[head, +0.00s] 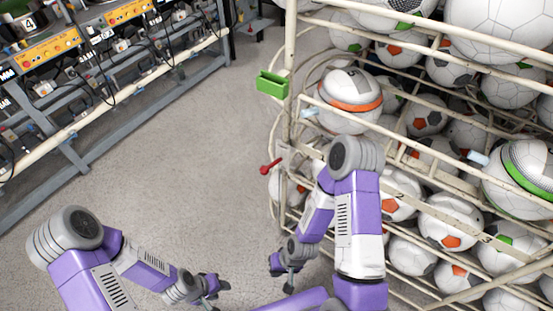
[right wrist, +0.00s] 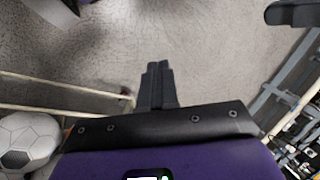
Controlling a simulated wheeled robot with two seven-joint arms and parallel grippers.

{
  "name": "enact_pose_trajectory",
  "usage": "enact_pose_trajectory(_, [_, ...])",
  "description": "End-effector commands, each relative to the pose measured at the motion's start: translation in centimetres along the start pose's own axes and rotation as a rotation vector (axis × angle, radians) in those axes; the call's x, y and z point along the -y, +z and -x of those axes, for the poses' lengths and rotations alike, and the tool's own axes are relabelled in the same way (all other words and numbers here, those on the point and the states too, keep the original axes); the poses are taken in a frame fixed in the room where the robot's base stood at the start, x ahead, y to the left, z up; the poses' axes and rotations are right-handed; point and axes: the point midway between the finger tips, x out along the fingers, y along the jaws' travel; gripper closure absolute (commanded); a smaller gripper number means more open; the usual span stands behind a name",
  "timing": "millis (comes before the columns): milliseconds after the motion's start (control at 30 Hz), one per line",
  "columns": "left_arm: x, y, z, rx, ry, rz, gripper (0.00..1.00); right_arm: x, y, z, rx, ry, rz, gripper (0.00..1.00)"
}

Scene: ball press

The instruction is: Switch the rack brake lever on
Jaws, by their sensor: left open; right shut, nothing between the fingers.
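The red lever (head: 270,166) sticks out to the left from the front left post of the cream ball rack (head: 289,60), below a green holder (head: 271,84). I take it as the brake lever; its setting cannot be read. My right gripper (head: 288,284) hangs below the lever, apart from it, by the rack's lower left side. In the right wrist view its fingers (right wrist: 157,84) are together and empty, over bare floor. My left gripper (head: 219,287) is open and empty, low over the floor, left of my right gripper and away from the rack.
The rack holds many soccer balls, including one with an orange band (head: 350,92) and one with a green band (head: 530,170). A grey-framed bench (head: 120,112) with orange instrument boxes (head: 48,50) stands at upper left. The floor (head: 190,150) between bench and rack is clear.

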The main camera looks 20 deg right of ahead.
Motion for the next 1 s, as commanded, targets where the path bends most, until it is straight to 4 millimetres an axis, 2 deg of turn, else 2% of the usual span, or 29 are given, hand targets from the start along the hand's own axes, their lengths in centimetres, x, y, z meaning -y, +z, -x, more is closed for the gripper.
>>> enact_pose_trajectory(67, [-0.1,0.0,0.2,0.000,0.000,0.000,0.57,0.2,-1.1,0.4,-0.010,-0.003,0.014,1.00])
enact_pose_trajectory(133, [-0.2,0.0,0.5,-0.001,0.000,0.000,0.57,0.5,-3.1,1.2,-0.022,-0.008,0.047,1.00])
enact_pose_trajectory(267, [-0.6,0.0,1.5,-0.001,0.000,0.000,0.57,1.5,-9.8,4.9,-0.060,-0.026,0.165,1.00])
enact_pose_trajectory(300, [-0.7,0.1,1.9,-0.001,0.000,0.000,0.57,1.8,-12.2,6.8,-0.074,-0.033,0.213,1.00])
enact_pose_trajectory(367, [-0.9,0.1,2.4,-0.001,0.000,0.000,0.57,2.4,-15.6,10.2,-0.095,-0.045,0.289,1.00])
enact_pose_trajectory(400, [-1.0,0.1,2.7,-0.001,0.000,0.000,0.57,2.7,-17.7,12.6,-0.108,-0.052,0.341,1.00])
enact_pose_trajectory(533, [-1.4,0.1,3.6,-0.001,0.000,-0.001,0.57,3.8,-22.7,21.1,-0.148,-0.073,0.504,1.00])
enact_pose_trajectory(600, [-1.5,0.1,4.0,-0.001,0.000,-0.001,0.57,4.2,-24.2,25.1,-0.164,-0.082,0.580,1.00])
enact_pose_trajectory(700, [-1.6,0.1,4.3,-0.001,0.000,-0.001,0.57,4.6,-25.4,29.6,-0.181,-0.089,0.664,1.00])
enact_pose_trajectory(733, [-1.7,0.1,4.4,-0.001,0.000,0.000,0.57,4.8,-25.6,30.5,-0.184,-0.092,0.682,1.00])
enact_pose_trajectory(833, [-1.7,0.2,4.5,-0.001,0.000,0.000,0.57,5.0,-25.8,32.5,-0.189,-0.096,0.723,1.00])
enact_pose_trajectory(1000, [-1.7,0.2,4.5,-0.001,0.000,0.000,0.57,5.0,-25.8,32.9,-0.187,-0.098,0.734,1.00])
